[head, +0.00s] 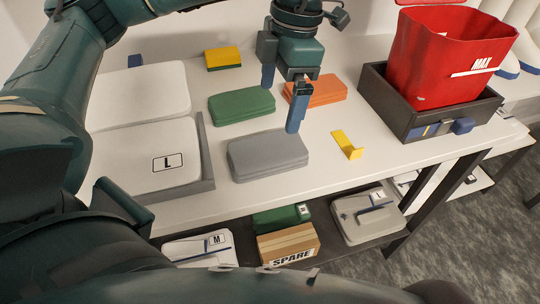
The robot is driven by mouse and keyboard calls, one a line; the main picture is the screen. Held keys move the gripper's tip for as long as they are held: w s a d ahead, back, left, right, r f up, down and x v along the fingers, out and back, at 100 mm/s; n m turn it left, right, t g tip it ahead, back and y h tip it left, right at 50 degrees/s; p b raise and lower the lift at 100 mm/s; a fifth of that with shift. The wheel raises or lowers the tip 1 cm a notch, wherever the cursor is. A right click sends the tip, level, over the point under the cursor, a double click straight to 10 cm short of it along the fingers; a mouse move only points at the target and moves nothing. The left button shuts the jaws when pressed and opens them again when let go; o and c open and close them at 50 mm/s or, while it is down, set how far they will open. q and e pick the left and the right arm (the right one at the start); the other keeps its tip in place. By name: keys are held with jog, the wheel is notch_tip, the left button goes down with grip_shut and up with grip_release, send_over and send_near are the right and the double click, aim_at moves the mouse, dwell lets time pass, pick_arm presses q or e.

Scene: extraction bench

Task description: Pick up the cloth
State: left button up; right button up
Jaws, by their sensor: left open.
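Three folded cloth-like pads lie on the white bench top: a green one (241,105), a grey one (267,156) in front of it, and an orange one (318,90) behind to the right. The frames do not show which is the task's cloth. My left gripper (280,109) is open and empty, pointing down over the area between the three pads. Its nearer finger overlaps the grey pad's back edge in the picture; I cannot tell its height above it. It partly hides the orange pad's left end. My right gripper is not in view.
A yellow-green sponge (223,58) lies at the back and a yellow bracket (347,144) at right. A red bin (450,60) stands in a dark open box (389,97). White pads, one marked L (145,165), lie left. A lower shelf holds a SPARE box (288,243).

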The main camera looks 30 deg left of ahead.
pick_arm(q)
send_over(267, 148)
jog(key=d, duration=0.1)
jog(key=f, duration=0.6)
jog(key=shift+w+f, duration=0.15)
jog(key=shift+w, duration=0.2)
jog(key=shift+s+a+f, duration=0.1)
jog(key=shift+a+f, duration=0.05)
jog(key=shift+f, duration=0.75)
jog(key=shift+s+a+f, duration=0.1)
jog(key=shift+a+f, duration=0.05)
jog(key=shift+f, duration=0.7)
jog(key=shift+s+a+f, duration=0.1)
jog(key=shift+a+f, duration=0.05)
jog(key=shift+f, duration=0.75)
jog(key=shift+c, duration=0.3)
jog(key=c, duration=1)
jog(key=shift+o, duration=0.2)
jog(key=shift+r, duration=0.1)
notch_tip(267, 148, up, 10)
jog(key=shift+f, duration=0.1)
